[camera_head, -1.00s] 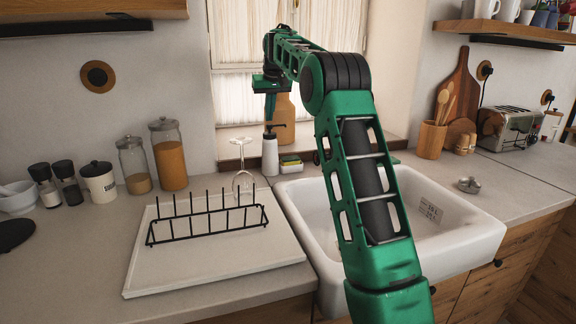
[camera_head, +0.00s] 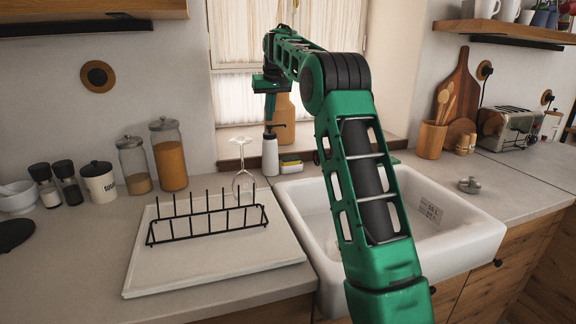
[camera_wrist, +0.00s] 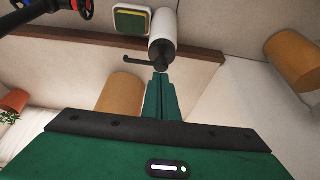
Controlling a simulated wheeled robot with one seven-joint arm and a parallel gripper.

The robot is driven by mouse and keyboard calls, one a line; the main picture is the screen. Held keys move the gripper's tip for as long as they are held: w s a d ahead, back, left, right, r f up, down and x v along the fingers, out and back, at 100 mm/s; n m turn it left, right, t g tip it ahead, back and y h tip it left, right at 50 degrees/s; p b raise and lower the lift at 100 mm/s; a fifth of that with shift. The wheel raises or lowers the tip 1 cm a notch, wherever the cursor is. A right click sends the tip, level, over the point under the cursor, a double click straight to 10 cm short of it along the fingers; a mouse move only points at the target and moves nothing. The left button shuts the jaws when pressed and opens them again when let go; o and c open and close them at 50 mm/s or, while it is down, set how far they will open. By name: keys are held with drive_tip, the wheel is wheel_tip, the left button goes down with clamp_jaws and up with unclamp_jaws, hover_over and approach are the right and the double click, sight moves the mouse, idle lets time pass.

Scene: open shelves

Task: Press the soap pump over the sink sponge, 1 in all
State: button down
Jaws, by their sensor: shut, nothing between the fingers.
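The soap pump (camera_head: 270,157) is a white bottle with a black head, upright behind the sink's left corner. In the wrist view it also shows (camera_wrist: 162,36), with its black nozzle pointing left. The sponge (camera_head: 290,161), yellow and green, sits on a small holder just right of the bottle; it also shows in the wrist view (camera_wrist: 131,20). My gripper (camera_head: 269,121) points down with shut, empty fingers at the top of the pump head. In the wrist view its fingertips (camera_wrist: 160,78) meet the pump head; whether they press it is unclear.
The white sink (camera_head: 300,215) lies below my arm. A wine glass (camera_head: 243,183) and a black rack (camera_head: 207,226) on a white tray (camera_head: 160,278) are left of the bottle.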

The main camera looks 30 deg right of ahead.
drive_tip(key=shift+f, duration=0.2)
drive_tip(key=shift+f, duration=0.95)
drive_tip(key=shift+r, duration=1.1)
wheel_tip(320, 180, up, 6)
idle(0.9)
idle(0.3)
